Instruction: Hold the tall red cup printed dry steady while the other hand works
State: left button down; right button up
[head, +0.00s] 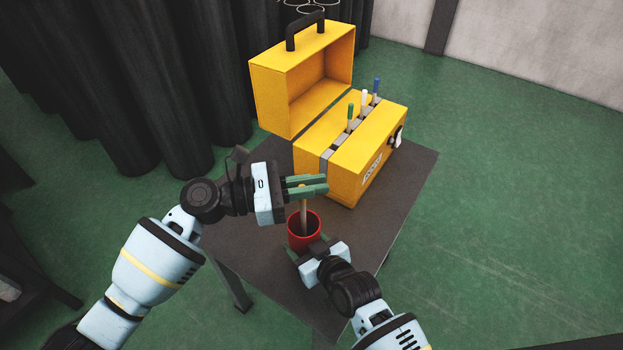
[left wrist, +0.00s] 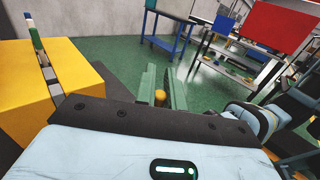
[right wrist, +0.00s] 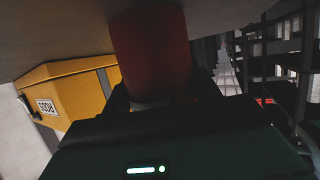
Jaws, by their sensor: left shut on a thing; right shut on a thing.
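The red cup (head: 303,243) stands upright on the dark table. It also shows in the right wrist view (right wrist: 150,55); I see no print on it. My right gripper (head: 309,247) is shut on the cup from the near side, with fingers at both sides of its wall. My left gripper (head: 312,186) is above the cup, shut on a thin tan stick (head: 303,213) that reaches down into the cup. The stick's round yellow-orange top (left wrist: 160,96) shows between the left fingers in the left wrist view. The stick's lower end is hidden inside the cup.
An open yellow case (head: 375,140) with an upright lid (head: 300,75) stands behind the cup. Green, white and blue handles stick up from its slot. The dark table (head: 400,205) is bare to the right. Black curtains (head: 150,80) hang at the back left.

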pick_arm(q)
jog(key=c, duration=1.4)
grip_release()
jog(key=shift+a, duration=0.1)
jog(key=s+a, duration=0.2)
jog(key=a, duration=0.9)
jog(key=shift+a, duration=0.35)
pick_arm(e)
jog(key=o, duration=1.3)
jog(key=shift+c, duration=0.2)
jog(key=shift+s, duration=0.15)
jog(key=v, duration=1.1)
jog(key=shift+s+d+r, duration=0.2)
jog(key=shift+s+d, duration=0.05)
